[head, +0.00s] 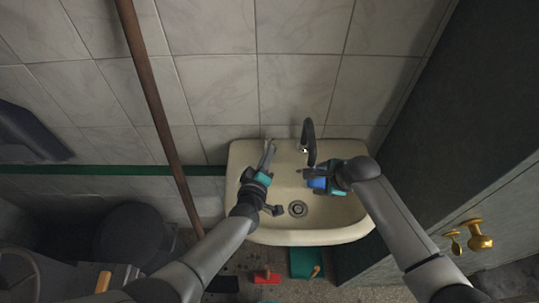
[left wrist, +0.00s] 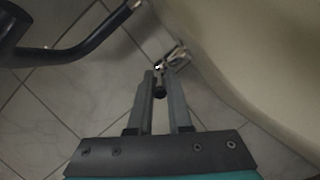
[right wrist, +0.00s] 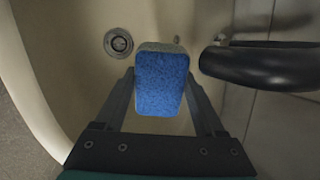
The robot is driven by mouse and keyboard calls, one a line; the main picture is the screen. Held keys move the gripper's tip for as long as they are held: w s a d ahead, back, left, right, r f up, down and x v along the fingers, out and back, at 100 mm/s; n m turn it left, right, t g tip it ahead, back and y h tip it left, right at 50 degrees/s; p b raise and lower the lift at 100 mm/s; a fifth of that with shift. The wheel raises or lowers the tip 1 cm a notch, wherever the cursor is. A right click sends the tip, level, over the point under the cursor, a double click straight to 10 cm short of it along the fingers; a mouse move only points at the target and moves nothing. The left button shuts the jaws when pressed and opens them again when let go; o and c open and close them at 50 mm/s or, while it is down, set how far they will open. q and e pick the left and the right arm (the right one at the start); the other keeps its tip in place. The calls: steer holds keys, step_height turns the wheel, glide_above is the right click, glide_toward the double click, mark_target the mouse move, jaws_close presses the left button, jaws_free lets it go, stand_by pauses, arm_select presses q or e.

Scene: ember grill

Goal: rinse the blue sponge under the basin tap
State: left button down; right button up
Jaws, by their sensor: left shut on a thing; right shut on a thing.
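The cream basin (head: 265,222) is mounted on the tiled wall, with a dark curved tap spout (head: 308,132) at its back. My right gripper (head: 315,182) is shut on the blue sponge (right wrist: 162,82) and holds it over the bowl. In the right wrist view the spout (right wrist: 265,68) is just right of the sponge, and the drain (right wrist: 118,42) is to its left. No water shows. My left gripper (left wrist: 160,80) is at the basin's back left, shut on a small dark part (left wrist: 159,90), apparently the tap's handle; its full shape is unclear.
A brown pole (head: 160,115) leans at the left, near a dark round container (head: 132,235). A dark cabinet with brass knobs (head: 480,235) stands close on the right. A red item (head: 266,275) and a green item (head: 305,262) lie below the basin's front edge.

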arm_select(q)
steer(key=shift+w+a+m+g+h, duration=0.1)
steer(key=shift+a+m+g+h, duration=0.15)
steer(key=shift+m+h, duration=0.3)
steer(key=shift+a+m+g+h, duration=0.15)
steer(key=shift+a+m+h, duration=0.2)
steer(key=shift+h, duration=0.4)
steer(key=c, duration=0.8)
jaws_free()
steer(key=shift+c, duration=0.2)
steer(key=v, duration=1.2)
